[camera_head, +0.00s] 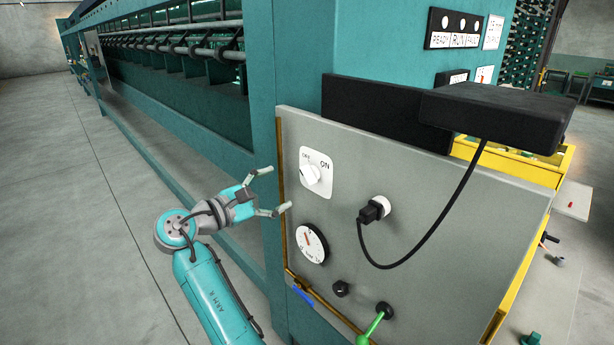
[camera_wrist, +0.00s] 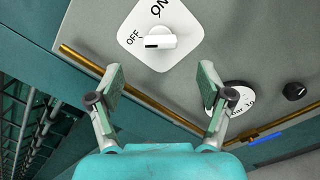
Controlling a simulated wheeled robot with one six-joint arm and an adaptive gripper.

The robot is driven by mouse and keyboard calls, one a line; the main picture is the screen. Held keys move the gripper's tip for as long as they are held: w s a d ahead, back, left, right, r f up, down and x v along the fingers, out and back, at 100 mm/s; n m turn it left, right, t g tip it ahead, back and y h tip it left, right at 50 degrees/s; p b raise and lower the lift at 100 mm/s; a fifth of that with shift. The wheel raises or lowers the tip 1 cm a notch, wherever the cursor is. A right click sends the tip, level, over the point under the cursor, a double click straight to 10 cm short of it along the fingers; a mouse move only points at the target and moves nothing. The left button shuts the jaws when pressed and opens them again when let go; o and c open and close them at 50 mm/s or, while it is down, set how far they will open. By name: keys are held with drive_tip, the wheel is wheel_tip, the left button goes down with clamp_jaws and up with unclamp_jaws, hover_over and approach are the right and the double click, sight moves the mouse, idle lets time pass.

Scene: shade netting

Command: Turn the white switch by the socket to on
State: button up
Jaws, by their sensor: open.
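The white switch (camera_head: 311,174) sits on a white plate (camera_head: 325,183) marked OFF and ON, high on the left of a grey panel. In the wrist view the switch knob (camera_wrist: 160,42) has a dark mark on its end that faces the OFF label. The socket (camera_head: 379,206) is to its right, with a black plug and cable in it. My gripper (camera_head: 276,190) is open and empty, left of the panel's edge and apart from the switch. In the wrist view my gripper (camera_wrist: 160,80) has its fingers spread below the switch, which shows ahead between them.
Below the switch are a round dial (camera_head: 311,243), a black knob (camera_head: 341,288) and a green-handled lever (camera_head: 377,322). A black box (camera_head: 497,115) juts out over the panel's top right. A brass strip (camera_head: 281,190) runs along the panel's left edge. Open floor lies left.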

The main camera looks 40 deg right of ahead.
sight(305, 176)
drive_tip(key=d, duration=1)
drive_tip(key=shift+w, duration=0.2)
drive_tip(key=c, duration=1.2)
